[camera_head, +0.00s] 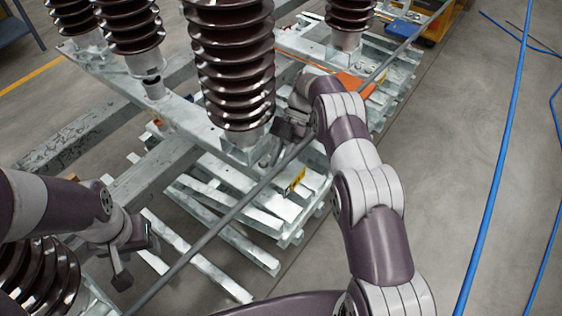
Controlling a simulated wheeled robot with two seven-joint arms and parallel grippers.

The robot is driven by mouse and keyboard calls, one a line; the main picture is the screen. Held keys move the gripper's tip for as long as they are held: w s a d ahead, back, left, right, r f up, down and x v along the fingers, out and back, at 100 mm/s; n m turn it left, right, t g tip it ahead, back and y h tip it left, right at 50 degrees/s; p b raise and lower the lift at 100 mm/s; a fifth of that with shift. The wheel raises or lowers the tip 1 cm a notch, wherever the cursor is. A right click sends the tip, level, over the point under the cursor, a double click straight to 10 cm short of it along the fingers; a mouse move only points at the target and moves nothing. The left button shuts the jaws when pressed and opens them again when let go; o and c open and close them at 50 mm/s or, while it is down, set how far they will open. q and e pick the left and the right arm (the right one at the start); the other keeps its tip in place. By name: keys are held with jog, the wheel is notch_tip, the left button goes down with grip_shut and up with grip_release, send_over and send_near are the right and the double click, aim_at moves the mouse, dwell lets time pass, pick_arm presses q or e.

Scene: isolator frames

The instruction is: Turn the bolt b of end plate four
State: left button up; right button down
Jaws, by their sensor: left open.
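Ribbed brown insulators stand on galvanized steel frames; the large middle insulator (236,70) ends in a metal end plate (247,152). I cannot tell which plate is number four, and bolt b is too small to pick out. My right gripper (287,131) is at the right side of this insulator's foot, close to the plate; its fingers are mostly hidden and contact is unclear. My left gripper (123,278) is at the lower left, open, pointing down beside another insulator (40,275), with no object seen between its fingers.
A long grey bar (225,220) runs diagonally across the frame between my arms. Slatted steel beams (215,245) lie below. An orange part (355,86) is behind my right arm. Blue hoses (497,165) lie on the open floor at right.

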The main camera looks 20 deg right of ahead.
dwell(0.5)
jog(key=c, duration=1)
grip_release()
jog(key=shift+a, duration=0.1)
